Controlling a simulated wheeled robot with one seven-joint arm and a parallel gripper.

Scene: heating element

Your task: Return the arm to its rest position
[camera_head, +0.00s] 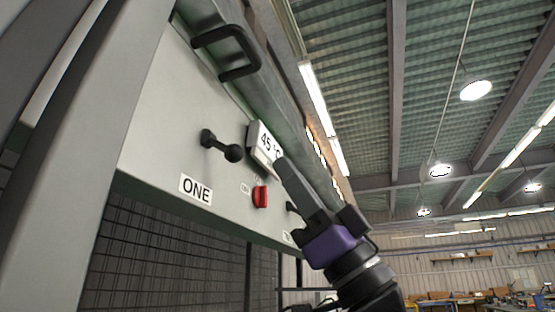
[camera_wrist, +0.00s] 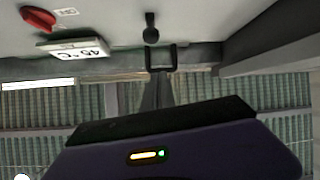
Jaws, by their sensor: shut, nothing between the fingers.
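My gripper (camera_head: 284,166), with a purple band behind dark fingers, is shut and empty. In the head view it points up and left, and its tip overlaps the lower right edge of the white display (camera_head: 265,146) reading about 45 °C. I cannot tell how far apart they are. In the wrist view my gripper (camera_wrist: 156,92) shows as a narrow dark wedge above the purple body. The display (camera_wrist: 74,49) appears upside down there, left of the fingers and clear of them.
A second dark knob is partly behind my gripper. Open hall space lies to the right.

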